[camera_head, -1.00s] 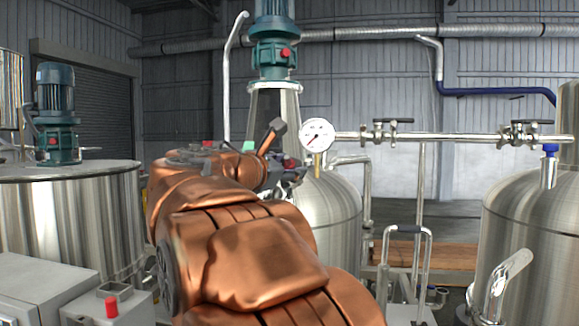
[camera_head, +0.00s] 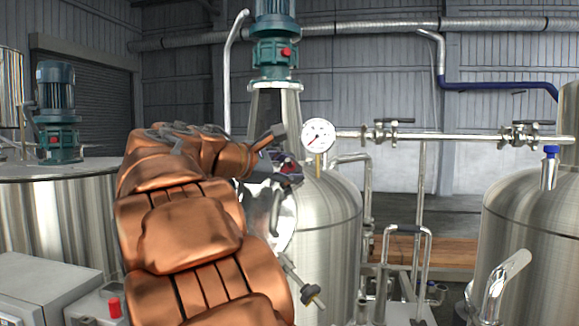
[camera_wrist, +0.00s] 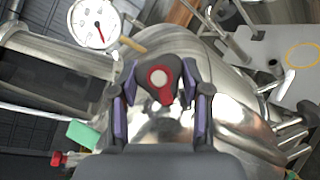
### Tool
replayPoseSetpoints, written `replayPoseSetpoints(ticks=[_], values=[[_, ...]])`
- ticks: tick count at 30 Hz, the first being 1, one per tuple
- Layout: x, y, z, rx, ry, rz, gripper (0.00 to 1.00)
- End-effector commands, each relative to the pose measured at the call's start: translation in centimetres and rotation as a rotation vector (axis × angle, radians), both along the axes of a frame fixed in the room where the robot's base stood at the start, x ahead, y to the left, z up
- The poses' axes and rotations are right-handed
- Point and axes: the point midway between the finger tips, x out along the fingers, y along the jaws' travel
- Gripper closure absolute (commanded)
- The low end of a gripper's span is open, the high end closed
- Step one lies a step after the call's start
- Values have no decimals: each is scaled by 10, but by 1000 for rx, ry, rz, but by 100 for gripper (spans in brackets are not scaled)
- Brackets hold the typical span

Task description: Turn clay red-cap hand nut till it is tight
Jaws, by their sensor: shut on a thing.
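The hand nut (camera_wrist: 158,82), a dark lobed knob with a red cap and a pale round centre, sits between my gripper's fingers in the wrist view. My gripper (camera_wrist: 160,98) is shut on it, with purple-sided fingers on its left and right. Behind it is the shiny curved tank (camera_wrist: 215,75). In the head view my gripper (camera_head: 288,170) is at the upper left of the middle tank (camera_head: 335,210). A small bit of red shows there, but the nut is mostly hidden. Its thread and seat cannot be seen.
A pressure gauge (camera_head: 318,134) stands close right of my gripper and also shows in the wrist view (camera_wrist: 95,22). A horizontal pipe with valves (camera_head: 450,136) runs right. A swing bolt (camera_head: 312,297) hangs below. A grey box (camera_head: 45,285) stands front left.

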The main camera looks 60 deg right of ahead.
Motion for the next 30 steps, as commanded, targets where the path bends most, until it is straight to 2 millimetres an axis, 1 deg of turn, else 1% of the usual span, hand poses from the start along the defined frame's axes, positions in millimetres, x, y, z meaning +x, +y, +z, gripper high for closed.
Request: replayPoseSetpoints(ticks=[11, 12, 18, 19, 20, 30], values=[[1, 0, 0, 1, -4, 0, 87], [1, 0, 0, 1, -5, 0, 52], [0, 0, 0, 1, -5, -1, 31], [0, 0, 0, 1, -5, -1, 28], [0, 0, 0, 1, -5, -2, 27], [1, 2, 1, 1, -5, -2, 27]])
